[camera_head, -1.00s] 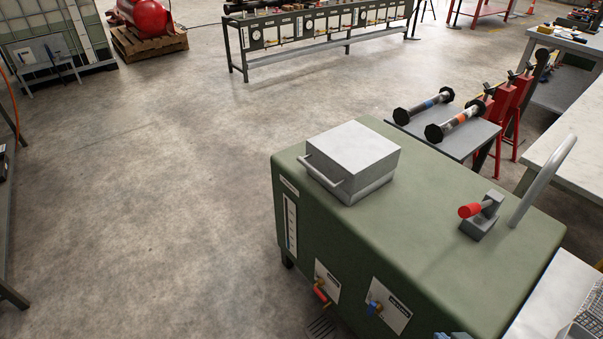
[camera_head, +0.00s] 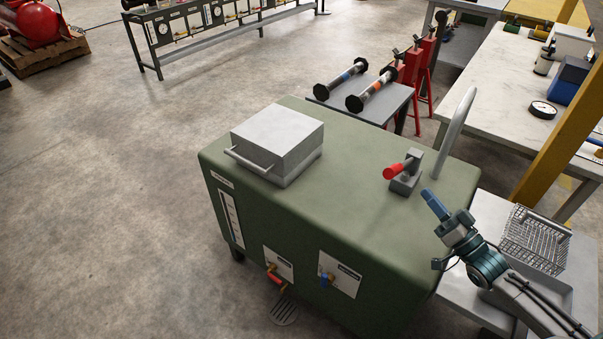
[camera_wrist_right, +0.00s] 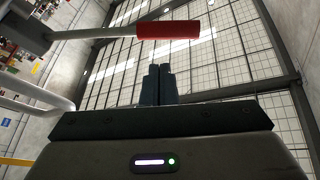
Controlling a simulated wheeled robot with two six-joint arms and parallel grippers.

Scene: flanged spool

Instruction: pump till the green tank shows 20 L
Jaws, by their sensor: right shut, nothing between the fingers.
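The green tank (camera_head: 330,235) stands in the middle of the head view. A grey lidded box (camera_head: 277,140) with a bar handle sits on its top. A white level gauge strip (camera_head: 231,219) is on its front left; its reading is too small to tell. A pump lever with a red grip (camera_head: 394,171) stands on the tank's top right; the grip also shows in the right wrist view (camera_wrist_right: 168,29). My right gripper (camera_head: 433,203) is shut and empty, close to the lever but apart from it, to its lower right. My left gripper is out of view.
A red-handled valve (camera_head: 276,276) and a blue-handled valve (camera_head: 326,279) are on the tank's front. A grey curved pipe (camera_head: 457,132) rises behind the lever. A wire basket (camera_head: 535,240) sits right of my arm.

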